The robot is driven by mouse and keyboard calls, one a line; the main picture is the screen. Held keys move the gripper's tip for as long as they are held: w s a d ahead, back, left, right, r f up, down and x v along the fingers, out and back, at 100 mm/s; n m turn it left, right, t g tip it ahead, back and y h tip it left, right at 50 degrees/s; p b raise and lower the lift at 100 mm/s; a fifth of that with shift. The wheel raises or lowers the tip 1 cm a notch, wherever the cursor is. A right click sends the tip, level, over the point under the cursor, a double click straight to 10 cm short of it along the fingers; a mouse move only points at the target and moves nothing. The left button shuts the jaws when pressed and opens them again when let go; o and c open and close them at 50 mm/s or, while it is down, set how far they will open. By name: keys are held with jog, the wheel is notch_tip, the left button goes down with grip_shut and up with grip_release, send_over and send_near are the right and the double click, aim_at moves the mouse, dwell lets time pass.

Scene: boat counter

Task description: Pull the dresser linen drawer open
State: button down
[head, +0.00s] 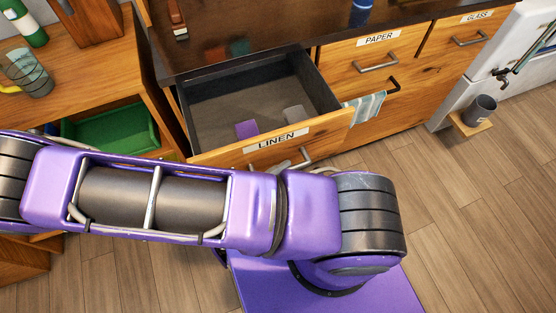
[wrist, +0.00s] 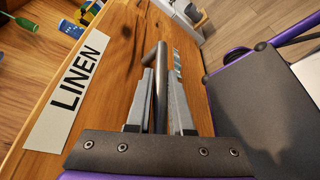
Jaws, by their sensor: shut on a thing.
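The linen drawer (head: 330,133) stands pulled out of the wooden dresser, with its dark inside showing. A white LINEN label (head: 277,141) is on its front; the label also shows in the wrist view (wrist: 66,98). My gripper (wrist: 160,95) is shut on the drawer's metal bar handle (wrist: 161,62), with one finger on each side of it. In the head view part of the handle (head: 303,158) shows above my purple arm, which hides my gripper. Inside the drawer lie a purple piece (head: 247,129) and a grey piece (head: 294,114).
The PAPER drawer (head: 410,68) and GLASS drawer (head: 475,33) to the right are shut. A striped towel (head: 364,109) hangs beside the linen drawer. A green tray (head: 110,130) sits in a shelf at left. A dark cup (head: 480,108) stands on a small wooden ledge at right. The floor at right is clear.

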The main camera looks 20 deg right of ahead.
jog(key=shift+s, duration=0.1)
jog(key=c, duration=0.8)
grip_release()
jog(key=shift+a, duration=0.1)
jog(key=v, duration=1.7)
jog(key=shift+s+a+r, duration=0.1)
jog(key=shift+s+a, duration=0.05)
